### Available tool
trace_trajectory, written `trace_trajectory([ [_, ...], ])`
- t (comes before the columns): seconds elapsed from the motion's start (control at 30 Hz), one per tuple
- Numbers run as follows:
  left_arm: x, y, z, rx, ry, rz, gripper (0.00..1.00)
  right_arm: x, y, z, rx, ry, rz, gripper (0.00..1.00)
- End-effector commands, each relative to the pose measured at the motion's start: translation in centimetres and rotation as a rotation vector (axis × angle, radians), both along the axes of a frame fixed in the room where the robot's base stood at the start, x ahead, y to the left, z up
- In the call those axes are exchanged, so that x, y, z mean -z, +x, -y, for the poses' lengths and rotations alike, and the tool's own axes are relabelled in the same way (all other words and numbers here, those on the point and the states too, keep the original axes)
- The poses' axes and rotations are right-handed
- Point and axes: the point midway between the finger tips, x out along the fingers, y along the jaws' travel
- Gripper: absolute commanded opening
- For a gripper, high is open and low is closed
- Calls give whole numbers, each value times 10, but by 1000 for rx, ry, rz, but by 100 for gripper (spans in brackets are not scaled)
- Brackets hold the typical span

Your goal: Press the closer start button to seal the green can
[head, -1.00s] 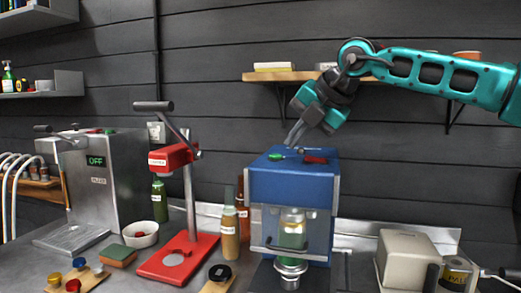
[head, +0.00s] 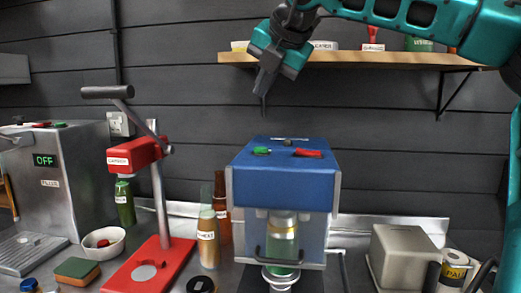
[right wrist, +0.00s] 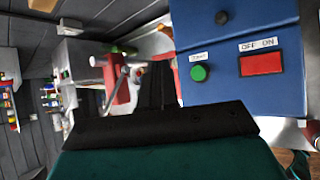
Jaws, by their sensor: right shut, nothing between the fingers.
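The closer is a blue machine (head: 282,190) on the counter. A green start button (head: 261,151) and a red switch (head: 307,153) sit on its top. In the right wrist view the round green button (right wrist: 199,73) has a small label above it, and the red switch (right wrist: 261,64) is marked OFF ON. The green can (head: 282,243) with a gold-coloured top stands inside the closer, behind its clear front. My right gripper (head: 264,106) is shut and empty, pointing down above the closer, apart from the green button. My left gripper is not in view.
A red capper (head: 160,205) with a lever stands left of the closer, with bottles (head: 208,238) between them. A steel filler (head: 85,170) reads OFF at far left. A beige box-shaped device (head: 400,258) stands right. A wooden shelf (head: 400,60) hangs behind my right arm.

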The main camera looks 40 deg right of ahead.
Motion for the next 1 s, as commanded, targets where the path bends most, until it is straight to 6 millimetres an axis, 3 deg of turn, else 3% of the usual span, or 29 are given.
trace_trajectory([
  [0.53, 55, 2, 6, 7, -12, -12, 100, 73, 0, 0, 0, 0, 0, 0],
  [0.7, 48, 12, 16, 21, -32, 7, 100, 85, 0, 0, -1, -1, 0, 0],
  [1.0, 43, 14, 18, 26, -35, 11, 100, 85, 0, 0, -1, 0, -1, 0],
])
